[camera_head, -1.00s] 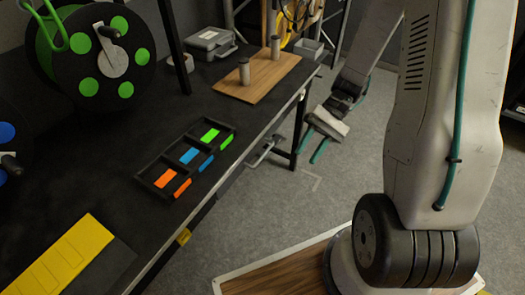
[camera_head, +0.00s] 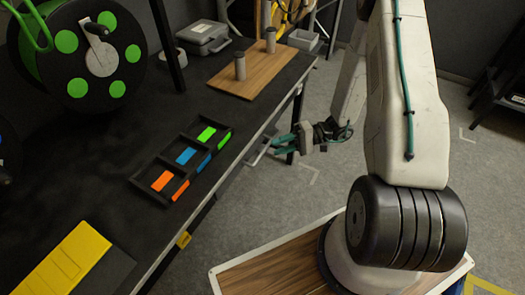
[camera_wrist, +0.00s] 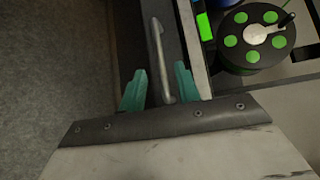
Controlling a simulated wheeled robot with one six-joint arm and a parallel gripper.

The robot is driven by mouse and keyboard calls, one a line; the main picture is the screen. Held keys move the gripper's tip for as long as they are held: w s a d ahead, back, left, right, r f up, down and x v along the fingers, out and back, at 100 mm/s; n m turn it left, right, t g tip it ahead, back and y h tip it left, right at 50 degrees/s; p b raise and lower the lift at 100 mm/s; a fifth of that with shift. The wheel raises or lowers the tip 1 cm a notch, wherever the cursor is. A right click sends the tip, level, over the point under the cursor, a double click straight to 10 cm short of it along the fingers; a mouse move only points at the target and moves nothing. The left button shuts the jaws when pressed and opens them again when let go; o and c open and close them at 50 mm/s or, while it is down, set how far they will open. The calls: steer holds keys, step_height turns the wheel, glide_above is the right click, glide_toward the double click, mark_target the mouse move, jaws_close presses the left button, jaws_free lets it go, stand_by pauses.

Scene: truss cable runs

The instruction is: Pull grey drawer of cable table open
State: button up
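The cable table (camera_head: 95,150) is a long black bench on the left in the head view. The drawer handle (camera_wrist: 156,55) is a grey bar on the dark drawer front (camera_wrist: 172,30) in the wrist view. In the head view the handle (camera_head: 259,151) shows below the table edge. My gripper (camera_head: 283,146) is beside the handle at the table's front side. In the wrist view my gripper (camera_wrist: 160,88) has its two green fingers apart, with the handle's near end between them. Gaps show on both sides, so it is not clamped. Most of the drawer is hidden under the tabletop.
On the table stand a black tray with coloured blocks (camera_head: 163,158), a wooden board (camera_head: 258,82) with two grey cylinders, a cable reel (camera_head: 128,45) and a yellow panel (camera_head: 60,262). The floor (camera_head: 310,195) in front of the table is clear.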

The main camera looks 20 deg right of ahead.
mark_target(263, 151)
steer(key=x, duration=0.6)
steer(key=shift+a, duration=0.2)
steer(key=shift+c, duration=0.3)
jaws_close()
